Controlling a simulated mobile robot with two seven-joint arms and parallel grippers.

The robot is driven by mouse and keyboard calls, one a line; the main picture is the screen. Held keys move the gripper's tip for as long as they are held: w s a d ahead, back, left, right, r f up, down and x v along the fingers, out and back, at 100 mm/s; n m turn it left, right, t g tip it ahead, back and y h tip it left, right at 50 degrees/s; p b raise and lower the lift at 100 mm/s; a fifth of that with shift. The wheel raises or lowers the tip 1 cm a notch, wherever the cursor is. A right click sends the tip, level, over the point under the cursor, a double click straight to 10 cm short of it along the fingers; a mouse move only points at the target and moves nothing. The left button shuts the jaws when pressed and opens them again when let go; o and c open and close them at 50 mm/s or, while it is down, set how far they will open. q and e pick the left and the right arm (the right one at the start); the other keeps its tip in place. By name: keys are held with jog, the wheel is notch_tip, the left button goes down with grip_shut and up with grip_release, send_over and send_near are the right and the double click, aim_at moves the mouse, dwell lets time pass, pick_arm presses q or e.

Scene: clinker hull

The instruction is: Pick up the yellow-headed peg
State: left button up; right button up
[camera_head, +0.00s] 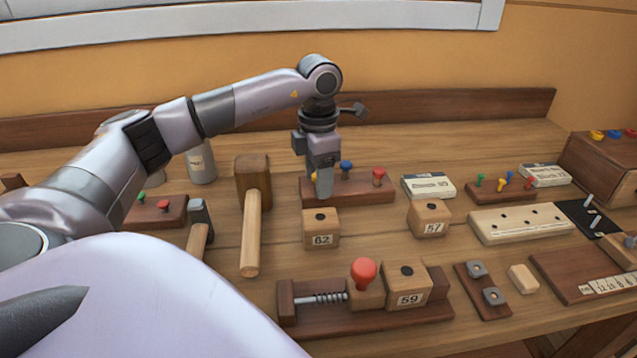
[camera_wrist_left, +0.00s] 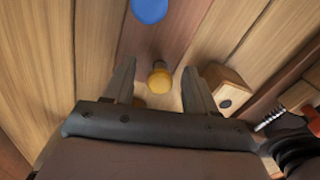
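The yellow-headed peg (camera_wrist_left: 160,78) stands in a dark wooden rack (camera_head: 360,193). In the head view only a sliver of its yellow head shows behind my gripper. My left gripper (camera_head: 322,190) points down over the left end of the rack. In the left wrist view its two fingers (camera_wrist_left: 159,68) are apart, one on each side of the yellow head, with a gap on both sides. It holds nothing. A blue-headed peg (camera_head: 346,165) and a red-headed peg (camera_head: 379,175) stand to the right in the same rack. My right gripper is not in view.
A mallet (camera_head: 252,215) lies left of the rack. Wooden blocks marked 62 (camera_head: 321,231) and 57 (camera_head: 429,217) sit in front. A clamp fixture with a red knob (camera_head: 364,272) is nearer. Another peg rack (camera_head: 500,192) stands to the right.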

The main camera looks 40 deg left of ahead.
pick_arm(q)
grip_shut()
jog(key=shift+r, duration=0.1)
